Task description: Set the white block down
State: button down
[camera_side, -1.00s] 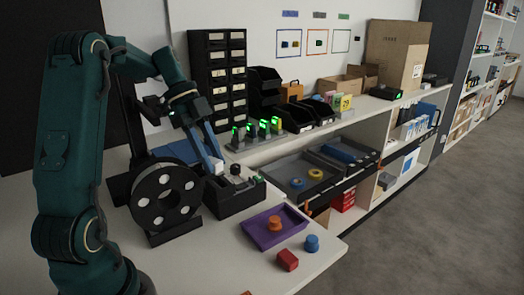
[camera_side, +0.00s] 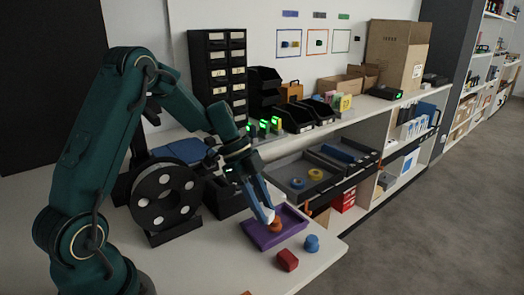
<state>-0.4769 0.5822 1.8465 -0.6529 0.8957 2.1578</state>
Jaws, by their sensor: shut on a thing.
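My gripper (camera_side: 262,208), with blue fingers, points down over the purple tray (camera_side: 259,241) near the table's front right. It is shut on the white block (camera_side: 270,215), of which only a small pale part shows between the fingertips. The block is at the left upper side of the orange round piece (camera_side: 275,226) that sits in the tray. I cannot tell whether the block touches the tray or the orange piece.
A red block (camera_side: 287,260) and a blue round piece (camera_side: 312,243) lie on the table in front of the tray. A black reel (camera_side: 165,197) stands to the left. A grey tray (camera_side: 300,195) with two rings is behind.

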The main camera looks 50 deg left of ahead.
jog(key=shift+f, duration=0.3)
jog(key=shift+f, duration=0.1)
jog(key=shift+f, duration=0.4)
jog(key=shift+f, duration=0.1)
jog(key=c, duration=0.6)
grip_release()
